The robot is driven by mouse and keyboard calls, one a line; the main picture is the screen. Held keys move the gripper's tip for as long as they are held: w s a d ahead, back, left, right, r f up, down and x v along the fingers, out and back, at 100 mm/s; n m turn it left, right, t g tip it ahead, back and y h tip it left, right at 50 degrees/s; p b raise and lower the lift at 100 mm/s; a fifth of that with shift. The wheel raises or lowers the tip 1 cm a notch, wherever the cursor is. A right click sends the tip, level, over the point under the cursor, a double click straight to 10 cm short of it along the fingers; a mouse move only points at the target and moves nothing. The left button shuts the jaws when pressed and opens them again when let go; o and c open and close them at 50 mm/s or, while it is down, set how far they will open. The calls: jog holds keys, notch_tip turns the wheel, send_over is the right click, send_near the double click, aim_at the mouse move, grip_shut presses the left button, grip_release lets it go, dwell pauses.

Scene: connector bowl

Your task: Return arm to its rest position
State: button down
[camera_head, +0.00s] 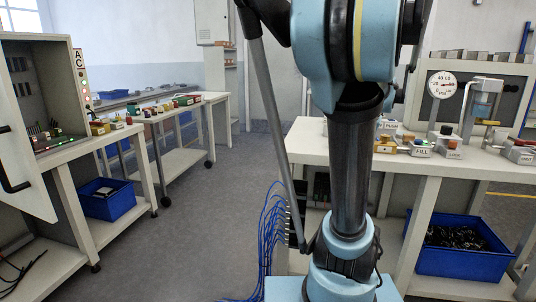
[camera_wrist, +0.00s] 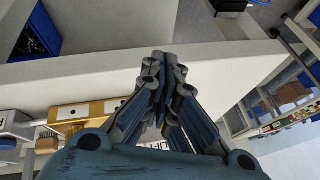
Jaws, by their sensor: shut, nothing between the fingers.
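My gripper (camera_wrist: 165,62) shows in the wrist view with its two blue-grey fingers brought together at the tips. It is shut and nothing shows between the fingers. The edge of a pale bench top (camera_wrist: 90,85) lies behind the fingertips; I cannot tell how far apart they are. In the head view my blue and black arm stands upright in the middle, in front of the right bench (camera_head: 310,145). My gripper is out of the head view.
The right bench carries a pressure gauge (camera_head: 442,84), labelled blocks and a yellow-handled part; a blue bin (camera_head: 462,262) sits beneath. At left are an open panel (camera_head: 22,125), another bench (camera_head: 196,98) and a blue bin (camera_head: 107,204). Grey floor (camera_head: 210,215) between is clear. Blue cables (camera_head: 268,240) hang by my arm.

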jog(key=s+a+f+n+g, duration=0.1)
jog(key=s+a+f+n, duration=0.1)
jog(key=s+a+f, duration=0.4)
jog(key=s+a+f+n+g+h, duration=0.1)
jog(key=s+a+f+n+g, duration=0.1)
jog(key=s+a+f, duration=0.5)
jog(key=s+f+n, duration=0.1)
jog(key=s+f, duration=0.3)
jog(key=s, duration=0.4)
jog(key=shift+s, duration=0.4)
jog(key=shift+f, duration=0.1)
jog(key=shift+w+f, duration=0.2)
jog(key=shift+w, duration=0.3)
dwell(3.7)
